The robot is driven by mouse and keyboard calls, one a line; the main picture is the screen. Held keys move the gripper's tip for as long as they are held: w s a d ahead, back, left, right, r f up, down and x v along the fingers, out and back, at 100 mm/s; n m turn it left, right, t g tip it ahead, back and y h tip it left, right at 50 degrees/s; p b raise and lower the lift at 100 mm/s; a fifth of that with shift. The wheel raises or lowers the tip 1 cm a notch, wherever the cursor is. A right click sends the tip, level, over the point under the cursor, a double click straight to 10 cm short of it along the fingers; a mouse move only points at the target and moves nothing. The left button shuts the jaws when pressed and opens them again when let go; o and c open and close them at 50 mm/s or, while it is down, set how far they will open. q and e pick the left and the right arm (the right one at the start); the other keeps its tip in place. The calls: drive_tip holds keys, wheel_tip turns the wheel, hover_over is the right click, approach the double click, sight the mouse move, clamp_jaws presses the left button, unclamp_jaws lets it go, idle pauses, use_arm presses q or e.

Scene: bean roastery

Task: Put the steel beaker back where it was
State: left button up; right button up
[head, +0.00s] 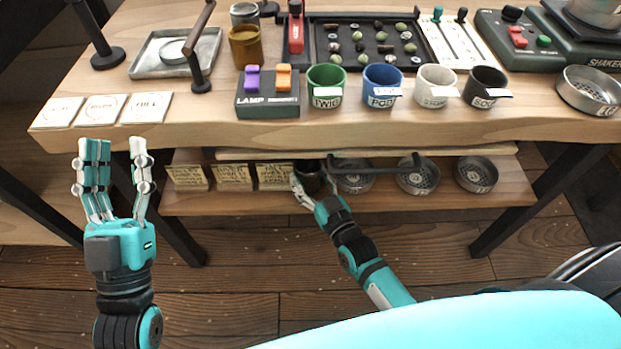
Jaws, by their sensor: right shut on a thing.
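A small grey metal beaker (244,14) stands at the back of the tabletop, behind a brass-coloured cup (247,46). My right gripper (315,181) reaches to the lower shelf (440,203). My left gripper (114,163) is open and empty, fingers up, in front of the table's left end.
Tan cards (232,177) stand left of the dark cup; round sieves (417,178) and a dark bar (375,168) are to its right. The tabletop overhangs the shelf.

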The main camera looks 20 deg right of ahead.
sight(314, 185)
drive_tip(key=o, duration=0.8)
drive_tip(key=shift+f, duration=0.15)
drive_tip(key=o, duration=0.5)
use_arm(q)
drive_tip(key=shift+s+r, duration=0.1)
drive_tip(key=shift+r, duration=0.05)
use_arm(e)
drive_tip(key=shift+s, duration=0.2)
drive_tip(key=s, duration=0.2)
drive_tip(key=s+p, duration=0.1)
drive_tip(key=s+d, duration=0.1)
drive_tip(key=s, duration=0.1)
drive_tip(key=shift+s+r+p, duration=0.2)
drive_tip(key=shift+s+p, duration=0.1)
drive_tip(key=shift+p, duration=0.1)
use_arm(q)
drive_tip(key=w+f+g+y+p, duration=0.1)
drive_tip(key=w+f+g+y, duration=0.1)
drive_tip(key=f+g, duration=0.5)
drive_tip(key=shift+w+a+f+g+y, duration=0.35)
drive_tip(key=shift+w+f, duration=0.35)
drive_tip(key=shift+f, duration=1.6)
use_arm(e)
drive_tip(key=shift+s+d, duration=0.15)
drive_tip(key=shift+s, duration=0.85)
drive_tip(key=shift+s+d, duration=0.2)
drive_tip(key=shift+s, duration=0.75)
drive_tip(key=shift+s+d, duration=0.15)
drive_tip(key=shift+s, duration=0.85)
